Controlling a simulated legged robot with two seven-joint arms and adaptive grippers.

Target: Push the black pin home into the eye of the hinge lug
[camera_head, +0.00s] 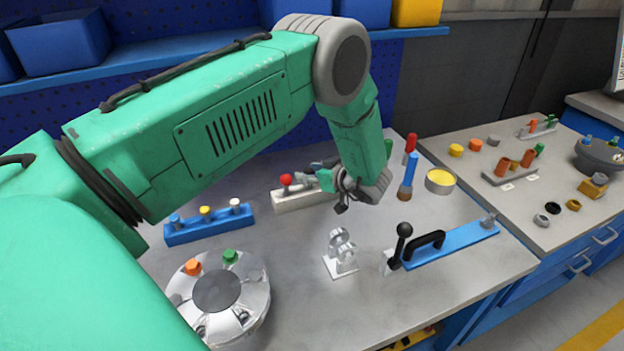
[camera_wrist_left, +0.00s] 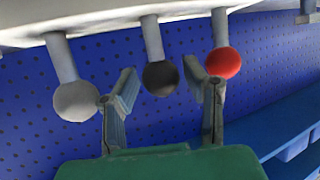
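The hinge lug (camera_head: 341,252) is a pale metal piece with upright round eyes on a square base, standing mid-bench in the head view. The black pin (camera_wrist_left: 160,78) shows as a dark ball head on a grey shank in the left wrist view. It stands in a pale rack (camera_head: 300,200) between a grey-headed pin (camera_wrist_left: 75,100) and a red-headed pin (camera_wrist_left: 223,63). My left gripper (camera_head: 307,175) is at the rack; its fingers (camera_wrist_left: 163,88) are spread on either side of the black head, with gaps visible. The black pin is hidden in the head view.
A blue rack (camera_head: 210,225) with several pegs stands left of the pale rack. A round metal flange (camera_head: 218,295) is at front left. A blue clamp (camera_head: 450,243) with a black knob lies right of the lug. Bare bench surrounds the lug.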

